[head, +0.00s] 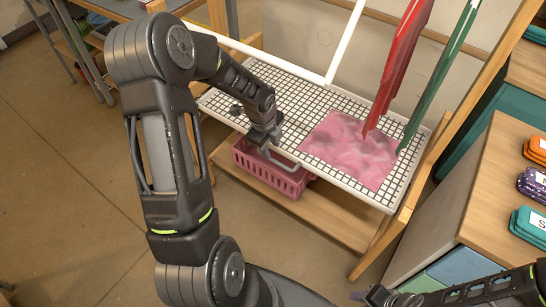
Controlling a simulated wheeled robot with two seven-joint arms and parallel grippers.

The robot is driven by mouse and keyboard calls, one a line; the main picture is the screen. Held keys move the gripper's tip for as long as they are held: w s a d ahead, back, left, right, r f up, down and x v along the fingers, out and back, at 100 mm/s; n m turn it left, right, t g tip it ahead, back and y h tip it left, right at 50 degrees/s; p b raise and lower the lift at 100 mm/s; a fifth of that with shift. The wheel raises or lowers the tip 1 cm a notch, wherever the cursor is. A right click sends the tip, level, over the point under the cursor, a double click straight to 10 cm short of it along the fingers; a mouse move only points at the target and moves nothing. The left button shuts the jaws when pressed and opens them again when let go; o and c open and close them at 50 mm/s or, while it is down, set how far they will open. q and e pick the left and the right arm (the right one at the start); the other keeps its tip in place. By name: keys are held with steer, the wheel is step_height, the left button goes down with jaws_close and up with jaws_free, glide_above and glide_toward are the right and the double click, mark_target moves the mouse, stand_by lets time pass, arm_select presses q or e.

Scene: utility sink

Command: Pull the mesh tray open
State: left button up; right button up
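The mesh tray (286,103) is a white-framed black grid on a wooden stand. A grey handle (286,162) sticks out from its front edge. My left gripper (263,139) reaches down over the front edge, at the left part of the handle. Its fingers appear to touch or overlap the handle, but whether they are closed on it is too small to tell. A wet-looking pink sheet (352,149) lies on the right part of the tray. My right gripper (377,296) is at the bottom edge, low and away from the tray; its fingers are unclear.
A pink basket (270,171) stands on the wooden shelf (336,215) below the tray. Red (402,62) and green (440,68) hanging pieces come down over the tray's right side. A wooden cabinet (497,190) with colored stacks stands at right. Floor at left is clear.

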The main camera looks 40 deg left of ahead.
mark_target(274, 160)
arm_select(q)
steer(key=f, duration=0.3)
steer(key=w+f, duration=0.1)
steer(key=f, duration=0.3)
steer(key=shift+w+f+b, duration=0.1)
steer(key=shift+w+b, duration=0.1)
steer(key=shift+b, duration=0.15)
jaws_close()
stand_by(1.1)
